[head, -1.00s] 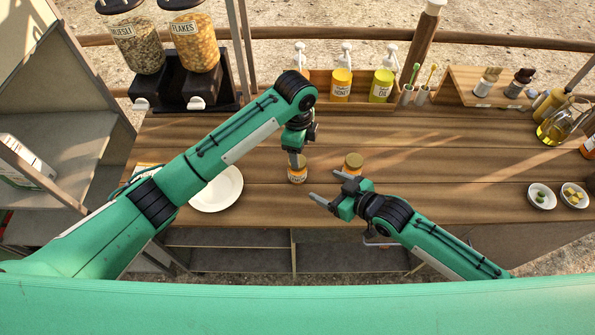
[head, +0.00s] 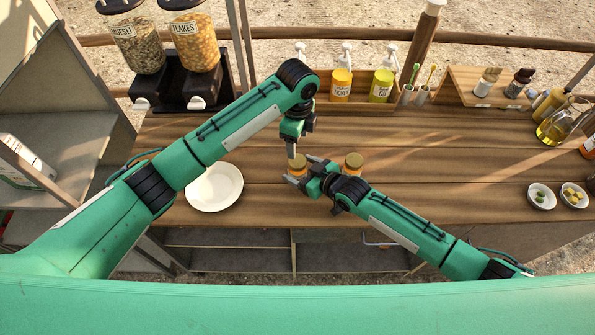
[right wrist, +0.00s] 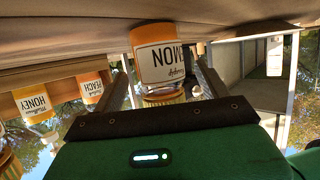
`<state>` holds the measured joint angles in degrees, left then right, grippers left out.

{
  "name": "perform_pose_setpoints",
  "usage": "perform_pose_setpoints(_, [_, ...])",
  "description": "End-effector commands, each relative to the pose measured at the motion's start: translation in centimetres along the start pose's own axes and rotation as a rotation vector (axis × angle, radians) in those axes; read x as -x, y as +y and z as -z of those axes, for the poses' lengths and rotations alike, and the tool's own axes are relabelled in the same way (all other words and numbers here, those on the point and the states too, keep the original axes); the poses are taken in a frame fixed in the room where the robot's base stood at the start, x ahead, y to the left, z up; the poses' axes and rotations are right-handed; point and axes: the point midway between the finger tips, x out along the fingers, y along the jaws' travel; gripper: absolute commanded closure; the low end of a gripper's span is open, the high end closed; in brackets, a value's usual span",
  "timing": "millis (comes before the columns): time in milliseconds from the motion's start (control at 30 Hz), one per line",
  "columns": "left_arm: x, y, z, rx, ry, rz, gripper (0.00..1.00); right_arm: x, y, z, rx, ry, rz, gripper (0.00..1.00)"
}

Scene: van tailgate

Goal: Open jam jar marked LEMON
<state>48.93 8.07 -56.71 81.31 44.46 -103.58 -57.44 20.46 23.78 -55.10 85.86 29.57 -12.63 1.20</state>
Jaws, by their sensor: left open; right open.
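One jam jar with an orange-brown lid (head: 299,160) stands on the counter. In the right wrist view this jar (right wrist: 158,52) appears upside down between my fingers. Its partly visible label shows inverted letters that fit the end of LEMON. My right gripper (head: 301,168) is open, with its fingers on either side of the jar; I cannot tell whether they touch it. My left gripper (head: 291,153) points down at the jar's lid from above; it is open, though its fingertips are small in view. A second jar (head: 352,163) stands just to the right.
A white plate (head: 214,187) lies to the left. Pump bottles (head: 341,86) stand in a wooden rack behind. Small bowls (head: 541,196) are at the far right. The counter between the second jar and the bowls is clear.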

Motion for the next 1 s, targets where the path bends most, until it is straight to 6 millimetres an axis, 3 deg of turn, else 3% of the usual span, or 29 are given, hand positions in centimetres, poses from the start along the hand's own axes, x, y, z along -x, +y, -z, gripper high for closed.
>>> perform_pose_setpoints(200, [0.0, 0.0, 0.0, 0.000, 0.000, 0.000, 0.36, -1.6, 0.0, 0.0, 0.000, 0.001, -0.001, 0.24])
perform_pose_setpoints(500, [0.0, 0.0, 0.0, 0.000, 0.000, 0.000, 0.36, -1.7, 0.0, 0.0, 0.000, 0.000, 0.000, 0.24])
perform_pose_setpoints(833, [0.0, 0.0, 0.0, 0.000, 0.000, 0.000, 0.36, -1.7, 0.0, 0.0, 0.000, 0.000, 0.000, 0.86])
perform_pose_setpoints(900, [0.0, 0.0, 0.0, 0.000, 0.000, 0.001, 0.45, -1.7, 0.0, 0.0, 0.000, 0.000, 0.000, 1.00])
perform_pose_setpoints(1000, [0.0, -0.5, -0.1, -0.003, -0.005, 0.025, 0.45, -1.7, 0.0, 0.0, 0.000, 0.000, 0.000, 1.00])
